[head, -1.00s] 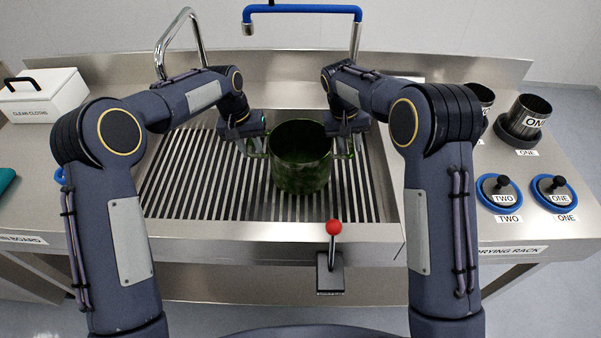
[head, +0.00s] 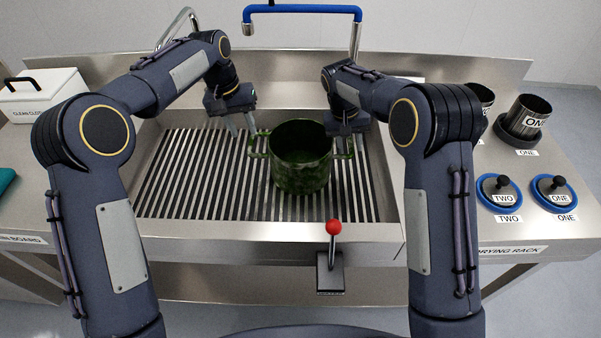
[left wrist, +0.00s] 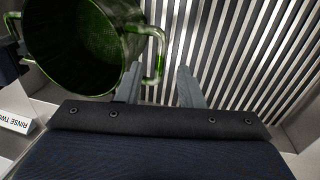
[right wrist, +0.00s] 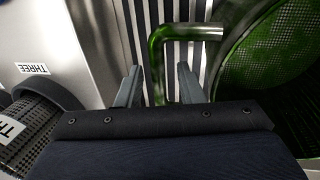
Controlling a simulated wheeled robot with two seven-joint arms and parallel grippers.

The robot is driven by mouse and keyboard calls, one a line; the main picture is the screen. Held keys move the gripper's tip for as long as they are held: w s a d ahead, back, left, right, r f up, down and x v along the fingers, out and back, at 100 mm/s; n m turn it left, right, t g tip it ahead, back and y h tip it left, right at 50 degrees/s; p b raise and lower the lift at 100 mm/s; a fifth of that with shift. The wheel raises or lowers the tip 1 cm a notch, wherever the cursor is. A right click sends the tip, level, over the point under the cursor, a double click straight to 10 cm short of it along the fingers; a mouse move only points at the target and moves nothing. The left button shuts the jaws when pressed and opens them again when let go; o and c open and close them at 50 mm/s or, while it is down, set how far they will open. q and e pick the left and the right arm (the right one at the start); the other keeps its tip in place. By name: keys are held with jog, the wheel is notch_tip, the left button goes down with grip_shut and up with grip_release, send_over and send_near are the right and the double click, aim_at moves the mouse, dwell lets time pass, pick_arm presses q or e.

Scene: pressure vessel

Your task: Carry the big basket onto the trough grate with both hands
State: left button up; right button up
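The big basket (head: 301,170) is a green, dirty-looking mesh pot with two side handles. It stands upright on the striped trough grate (head: 200,190), right of its middle. My left gripper (head: 243,126) is open and empty, up and left of the left handle (head: 257,143). My right gripper (head: 345,138) is at the right handle. In the right wrist view its fingers (right wrist: 158,86) stand apart, with the handle (right wrist: 163,65) between or just beyond them; contact is unclear.
A red-knobbed lever (head: 333,228) stands at the trough's front. A blue tap (head: 300,9) hangs behind. Blue-rimmed lids (head: 499,194) and dark metal cups (head: 528,117) are on the right counter. A white cloths box (head: 42,98) is at left.

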pick_arm(q)
jog(key=r, duration=0.4)
jog(key=shift+a+r, duration=0.1)
jog(key=shift+a, duration=0.25)
pick_arm(e)
jog(key=v, duration=1.2)
